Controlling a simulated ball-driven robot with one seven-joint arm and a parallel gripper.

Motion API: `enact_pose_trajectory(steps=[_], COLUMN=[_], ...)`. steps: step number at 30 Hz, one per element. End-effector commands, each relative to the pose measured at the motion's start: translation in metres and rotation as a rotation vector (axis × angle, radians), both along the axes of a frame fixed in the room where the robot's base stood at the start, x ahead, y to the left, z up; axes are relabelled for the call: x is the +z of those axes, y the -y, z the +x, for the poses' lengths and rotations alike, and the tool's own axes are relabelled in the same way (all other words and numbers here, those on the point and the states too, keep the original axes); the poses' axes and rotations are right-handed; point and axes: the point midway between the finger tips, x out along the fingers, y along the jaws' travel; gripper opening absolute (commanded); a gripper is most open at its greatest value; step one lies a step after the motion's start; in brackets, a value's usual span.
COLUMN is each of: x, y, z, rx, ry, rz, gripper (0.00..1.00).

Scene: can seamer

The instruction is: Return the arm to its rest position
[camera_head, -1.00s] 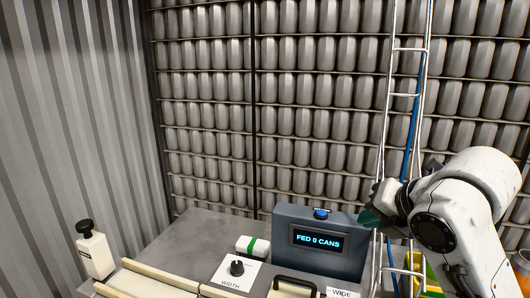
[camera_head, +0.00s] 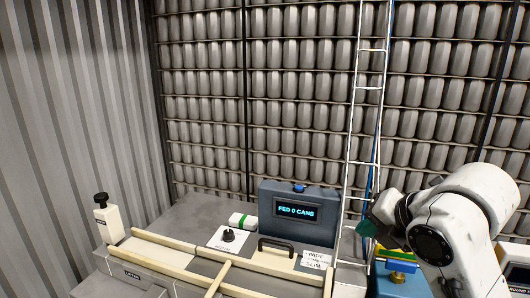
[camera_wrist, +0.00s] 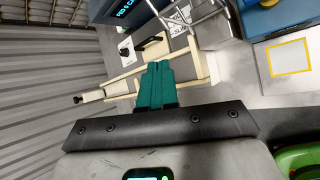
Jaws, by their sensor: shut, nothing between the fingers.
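My arm, white with dark joints, stands at the right of the head view. My gripper shows there as a small teal tip (camera_head: 366,227), partly hidden by my own wrist. In the wrist view my gripper (camera_wrist: 156,72) has its two teal fingers pressed together with nothing between them. It is in the air, apart from the machine, with the cream guide rails (camera_wrist: 120,82) behind the fingertips.
A grey machine table (camera_head: 190,212) carries cream rails (camera_head: 165,240), a width knob (camera_head: 229,235), a black handle (camera_head: 276,244) and a display box (camera_head: 300,222) reading "FED 0 CANS". A wire ladder chute (camera_head: 360,130) rises close to my gripper. Stacked cans (camera_head: 290,110) fill the back.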

Motion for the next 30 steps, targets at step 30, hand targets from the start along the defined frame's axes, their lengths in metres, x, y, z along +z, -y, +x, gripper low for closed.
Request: enact_pose_trajectory(steps=[30], x=[-0.295], y=[0.016], z=[-0.216], rx=[-1.578], ry=[-0.673], rz=[0.946], gripper=[0.0])
